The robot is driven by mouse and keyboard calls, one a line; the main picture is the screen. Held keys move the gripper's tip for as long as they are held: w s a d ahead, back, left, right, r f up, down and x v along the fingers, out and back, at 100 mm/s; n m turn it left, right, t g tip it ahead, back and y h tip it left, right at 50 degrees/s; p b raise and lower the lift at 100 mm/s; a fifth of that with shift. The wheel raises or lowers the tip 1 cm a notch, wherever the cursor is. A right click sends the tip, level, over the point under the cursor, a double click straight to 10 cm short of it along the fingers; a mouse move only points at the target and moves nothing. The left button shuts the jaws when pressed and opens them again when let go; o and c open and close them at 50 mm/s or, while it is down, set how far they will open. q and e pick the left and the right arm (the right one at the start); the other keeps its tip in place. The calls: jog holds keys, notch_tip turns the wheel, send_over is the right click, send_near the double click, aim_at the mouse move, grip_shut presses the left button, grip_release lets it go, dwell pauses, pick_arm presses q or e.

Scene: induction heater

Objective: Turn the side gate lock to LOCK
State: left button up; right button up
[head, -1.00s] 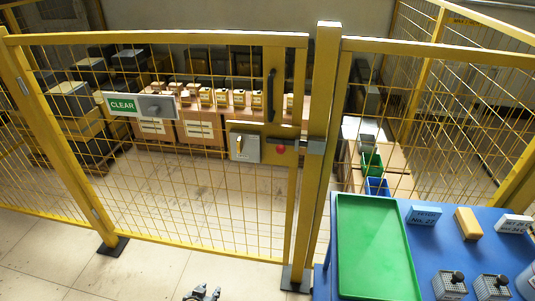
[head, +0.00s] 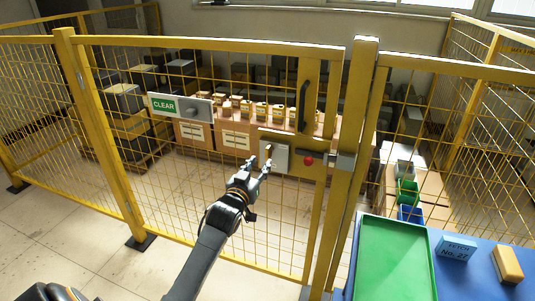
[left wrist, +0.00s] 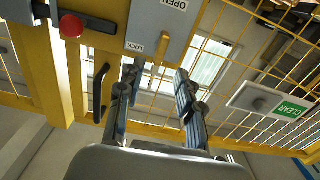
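The side gate (head: 330,200) is a yellow mesh gate and looks closed. Its lock is a grey plate (head: 281,158) near the gate's right side, also in the left wrist view (left wrist: 148,22). That view shows OPEN and LOCK labels and a small yellow knob (left wrist: 163,44) between them; I cannot tell its exact setting. My right gripper is not in view.
A red button (head: 308,160) and a latch (head: 340,161) are right of the lock. A black handle (head: 302,106) stands above. A CLEAR sign (head: 163,106) hangs left on the mesh. A blue table (head: 480,272) with a green tray (head: 395,265) is at lower right.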

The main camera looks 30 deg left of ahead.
aim_at(267, 153)
pick_arm(q)
jog(key=x, duration=0.6)
jog(key=shift+w, duration=0.35)
grip_shut()
